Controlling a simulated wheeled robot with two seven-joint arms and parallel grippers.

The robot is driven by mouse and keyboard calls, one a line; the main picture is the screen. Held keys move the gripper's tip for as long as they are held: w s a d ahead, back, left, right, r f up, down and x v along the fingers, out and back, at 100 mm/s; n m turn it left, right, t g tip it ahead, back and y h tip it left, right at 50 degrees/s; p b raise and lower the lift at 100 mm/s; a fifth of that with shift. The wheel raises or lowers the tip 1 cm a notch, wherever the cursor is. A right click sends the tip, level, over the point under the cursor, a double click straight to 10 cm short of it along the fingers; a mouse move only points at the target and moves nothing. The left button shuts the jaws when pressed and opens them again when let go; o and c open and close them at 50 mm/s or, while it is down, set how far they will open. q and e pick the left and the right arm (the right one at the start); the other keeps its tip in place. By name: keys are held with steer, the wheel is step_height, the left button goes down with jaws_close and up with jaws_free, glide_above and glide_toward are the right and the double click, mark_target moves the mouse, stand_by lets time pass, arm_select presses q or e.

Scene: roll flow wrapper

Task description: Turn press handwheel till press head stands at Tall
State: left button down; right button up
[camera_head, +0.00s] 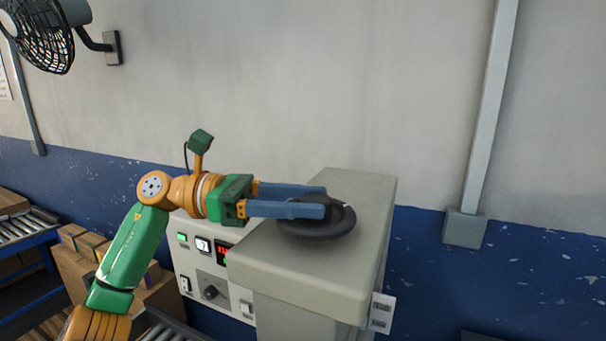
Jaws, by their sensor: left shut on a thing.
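The press handwheel (318,231) is a dark round wheel lying flat on top of the grey-beige press housing (290,268). My left gripper (327,200) reaches in from the left with its two blue fingers over the wheel. It is shut on a dark upright part of the wheel, which the near finger partly hides. The press head is not in view. My right gripper is not in view.
A control panel (207,262) with a red display, buttons and a black knob faces left of the housing. Cardboard boxes (85,275) and a roller conveyor (20,228) stand at the left. A wall fan (45,35) hangs top left. A grey conduit (488,110) runs down the wall.

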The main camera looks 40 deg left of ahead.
arm_select(q)
steer(key=shift+w+a+m+g+h, duration=0.1)
steer(key=shift+m+g+h, duration=0.25)
steer(key=shift+m+g, duration=0.6)
steer(key=shift+w+d+m+g+h, duration=0.1)
steer(key=shift+m+g+h, duration=0.35)
steer(key=shift+g, duration=0.85)
steer(key=shift+w+a+m+g+h, duration=0.1)
steer(key=shift+m+g+h, duration=0.2)
steer(key=shift+m+g, duration=0.7)
steer(key=shift+f+g, duration=0.1)
steer(key=shift+g, duration=0.25)
steer(key=shift+c, duration=1.4)
jaws_free()
